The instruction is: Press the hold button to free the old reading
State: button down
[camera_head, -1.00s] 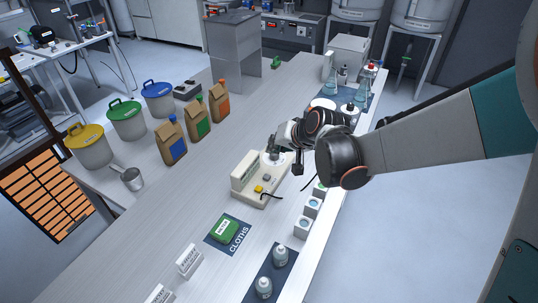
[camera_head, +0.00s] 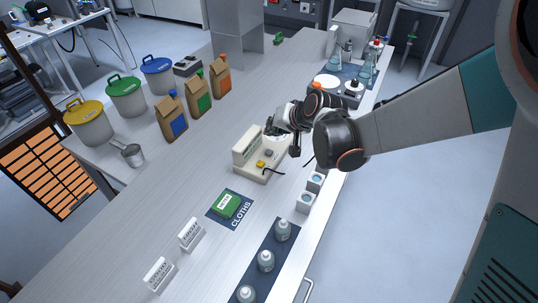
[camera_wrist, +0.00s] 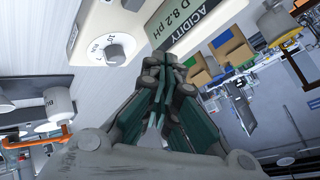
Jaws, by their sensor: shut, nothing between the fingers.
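The beige acidity meter (camera_head: 246,151) stands on the long bench in the head view. A yellow button (camera_head: 261,164) and a grey knob (camera_head: 269,153) show on its top. In the wrist view its display (camera_wrist: 205,22) is partly cut off and reads "D 8.2 PH" beside "ACIDITY". A white dial (camera_wrist: 115,50) with a pointer is to the left of the display. My gripper (camera_head: 271,131) is at the meter's far end, and in the wrist view its fingers (camera_wrist: 165,70) are shut and empty, below the display. The head view does not settle whether they touch the meter.
A green cloth pack (camera_head: 227,205) lies on a dark mat nearer the front. Paper bags (camera_head: 171,119) stand on the left. Bare bench lies between the bags and the meter.

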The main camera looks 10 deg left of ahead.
aim_at(272, 150)
jog(key=shift+f+b, duration=1.75)
jog(key=shift+f, duration=0.95)
jog(key=shift+f+b, duration=0.4)
jog(key=shift+f+b, duration=0.45)
jog(key=shift+f, duration=0.1)
jog(key=shift+r, duration=0.1)
jog(key=shift+r+p, duration=0.65)
jog(key=shift+r, duration=0.25)
jog(key=shift+r+p, duration=1.75)
jog(key=shift+r, duration=0.8)
